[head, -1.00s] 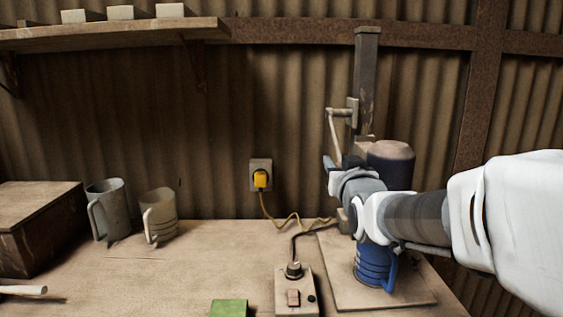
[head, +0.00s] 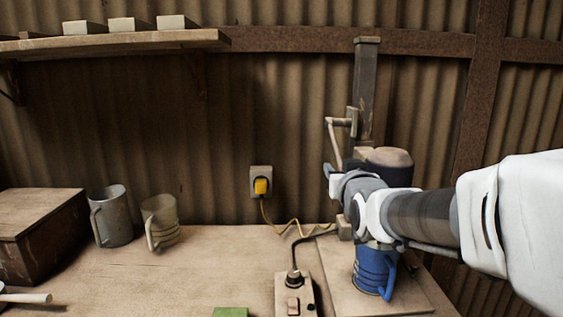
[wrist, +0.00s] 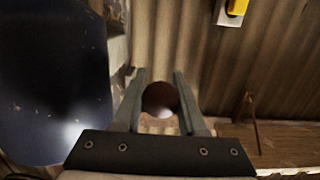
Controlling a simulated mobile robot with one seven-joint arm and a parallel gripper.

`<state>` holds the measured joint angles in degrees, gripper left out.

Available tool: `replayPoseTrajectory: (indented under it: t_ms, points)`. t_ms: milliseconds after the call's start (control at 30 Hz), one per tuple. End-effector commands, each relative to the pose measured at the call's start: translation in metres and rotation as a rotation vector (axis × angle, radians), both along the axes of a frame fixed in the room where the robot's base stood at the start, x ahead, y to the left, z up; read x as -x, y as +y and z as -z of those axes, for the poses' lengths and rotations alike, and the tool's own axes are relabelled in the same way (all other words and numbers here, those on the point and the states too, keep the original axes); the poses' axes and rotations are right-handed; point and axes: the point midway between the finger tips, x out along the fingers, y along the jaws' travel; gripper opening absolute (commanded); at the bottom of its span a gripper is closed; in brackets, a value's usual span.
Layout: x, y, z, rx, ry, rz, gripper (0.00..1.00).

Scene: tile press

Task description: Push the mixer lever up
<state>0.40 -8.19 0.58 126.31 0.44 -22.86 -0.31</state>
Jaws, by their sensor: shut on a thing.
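The mixer (head: 366,85) stands at the back right, with a grey upright column and a dark rounded motor head (head: 388,160). Its thin lever (head: 334,142) hangs from a bracket on the column, slanting down towards my gripper (head: 329,171). In the wrist view a round red-brown knob (wrist: 160,98) sits between the two fingers of my gripper (wrist: 160,82), which is shut on it. My wrist hides part of the mixer. A blue mug (head: 370,272) stands under my wrist on the mixer's base plate (head: 345,290).
A switch box (head: 294,295) with a cable stands in front, beside the base plate. A yellow plug (head: 261,187) is in the wall socket.

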Motion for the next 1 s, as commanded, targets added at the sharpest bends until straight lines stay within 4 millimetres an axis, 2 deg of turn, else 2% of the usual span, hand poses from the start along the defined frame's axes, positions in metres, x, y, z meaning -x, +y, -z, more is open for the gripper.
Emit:
replayPoseTrajectory:
  t_ms: [33,500,1000]
  points:
    - [0.002,0.0,-0.012,0.0,0.025,0.0,0.0]
    - [0.016,0.0,-0.054,0.0,0.316,0.0,0.0]
    - [0.018,0.0,-0.099,0.0,0.624,0.0,0.0]
